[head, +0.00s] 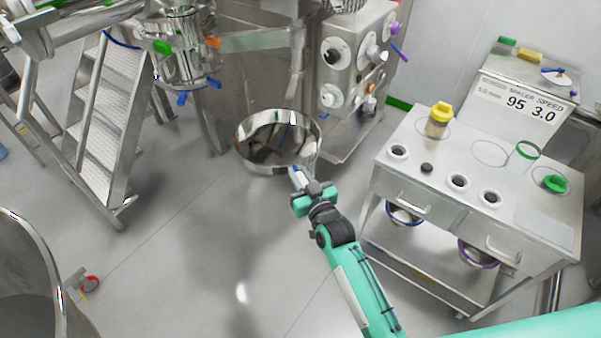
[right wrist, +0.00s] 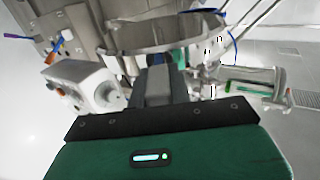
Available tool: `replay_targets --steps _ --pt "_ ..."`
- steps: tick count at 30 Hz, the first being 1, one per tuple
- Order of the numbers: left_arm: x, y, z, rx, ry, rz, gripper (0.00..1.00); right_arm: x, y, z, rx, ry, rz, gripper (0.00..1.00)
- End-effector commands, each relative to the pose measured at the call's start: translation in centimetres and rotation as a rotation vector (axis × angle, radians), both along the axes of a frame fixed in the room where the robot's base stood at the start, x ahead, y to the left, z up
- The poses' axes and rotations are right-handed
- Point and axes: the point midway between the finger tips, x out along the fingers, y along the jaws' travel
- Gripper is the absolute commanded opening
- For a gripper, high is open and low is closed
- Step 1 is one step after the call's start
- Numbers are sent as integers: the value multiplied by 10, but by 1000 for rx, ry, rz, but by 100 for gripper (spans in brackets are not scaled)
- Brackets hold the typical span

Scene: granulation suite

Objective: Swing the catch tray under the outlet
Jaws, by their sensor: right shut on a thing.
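The catch tray (head: 245,158) is a wide, round, shiny metal pan in the middle of the head view, in front of the steel machine. My right gripper (head: 299,180) is at its near edge, shut on the tray's handle, whose exact shape the fingers hide. In the right wrist view the tray's curved wall (right wrist: 115,49) stands just beyond the fingers (right wrist: 156,82). A vertical metal pipe (head: 296,82), possibly the outlet, comes down behind and above the tray; I cannot tell whether it lines up with it. My left gripper is not in view.
A steel bench (head: 460,205) with jars, rings and drawers stands at right. A control panel with knobs (head: 350,60) is behind the tray. Metal steps (head: 108,110) stand at left, and a large steel vessel (head: 30,235) at lower left. The floor between is clear.

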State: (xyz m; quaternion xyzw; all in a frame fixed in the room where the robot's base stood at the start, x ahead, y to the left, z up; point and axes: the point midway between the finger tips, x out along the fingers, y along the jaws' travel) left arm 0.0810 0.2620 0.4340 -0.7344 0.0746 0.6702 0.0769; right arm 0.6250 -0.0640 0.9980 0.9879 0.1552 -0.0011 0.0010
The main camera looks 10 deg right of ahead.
Motion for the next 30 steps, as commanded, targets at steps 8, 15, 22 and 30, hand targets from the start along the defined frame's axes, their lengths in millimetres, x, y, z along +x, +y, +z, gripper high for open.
replay_targets --steps 8,15,22,30 --pt "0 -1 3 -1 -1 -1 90 1 1 0 0 -1 -20 0" --pt "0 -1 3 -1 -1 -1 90 1 1 0 1 -2 -20 0" --pt "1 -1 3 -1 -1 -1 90 1 1 0 1 -2 -20 42" --pt "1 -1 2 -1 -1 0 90 0 0 0 1 -2 -21 42"
